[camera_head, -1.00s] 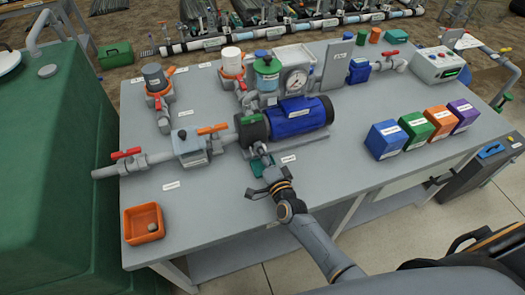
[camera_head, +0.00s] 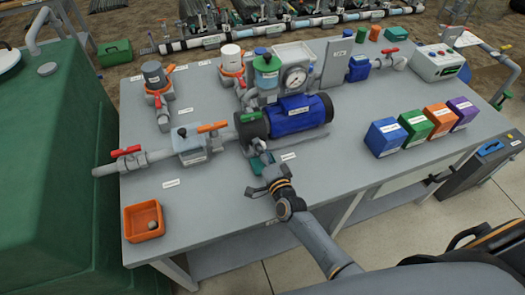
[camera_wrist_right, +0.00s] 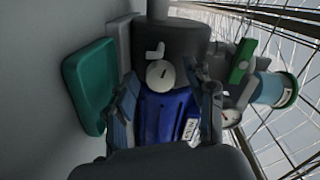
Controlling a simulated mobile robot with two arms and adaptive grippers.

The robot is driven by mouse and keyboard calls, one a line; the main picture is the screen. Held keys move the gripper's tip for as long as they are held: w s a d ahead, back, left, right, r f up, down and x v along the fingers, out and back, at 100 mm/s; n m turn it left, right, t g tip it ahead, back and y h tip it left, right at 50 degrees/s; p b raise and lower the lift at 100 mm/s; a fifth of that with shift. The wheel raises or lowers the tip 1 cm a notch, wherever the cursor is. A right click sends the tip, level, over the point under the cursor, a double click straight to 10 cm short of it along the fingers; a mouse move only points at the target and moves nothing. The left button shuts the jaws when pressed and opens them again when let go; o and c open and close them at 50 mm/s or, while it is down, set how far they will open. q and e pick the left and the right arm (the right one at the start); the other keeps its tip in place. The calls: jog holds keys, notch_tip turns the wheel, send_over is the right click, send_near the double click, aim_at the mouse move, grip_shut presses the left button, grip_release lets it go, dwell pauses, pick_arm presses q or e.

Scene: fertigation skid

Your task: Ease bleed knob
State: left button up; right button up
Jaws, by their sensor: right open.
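A small pale round knob (camera_wrist_right: 160,74) with a dark mark shows in the right wrist view, at the front of the dark pump housing (camera_wrist_right: 185,40). I take it to be the bleed knob; in the head view it is too small to tell clearly. The blue pump motor (camera_head: 297,115) lies behind it on the bench. My right gripper (camera_head: 262,181) is open and empty, in front of the pump and apart from it. In the right wrist view its fingers (camera_wrist_right: 166,112) stand on either side of the view of the knob. My left gripper is not in view.
A teal tray (camera_head: 262,163) lies just below the pump's front, close to my right gripper. An orange tray (camera_head: 143,222) with a small round piece stands at front left. Coloured boxes (camera_head: 413,130) stand at right. The grey bench (camera_head: 210,215) is clear at front.

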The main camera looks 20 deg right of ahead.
jog(key=shift+s, duration=0.1)
jog(key=s, duration=1.1)
jog(key=shift+s+d+r, duration=0.3)
jog(key=shift+s+r, duration=0.1)
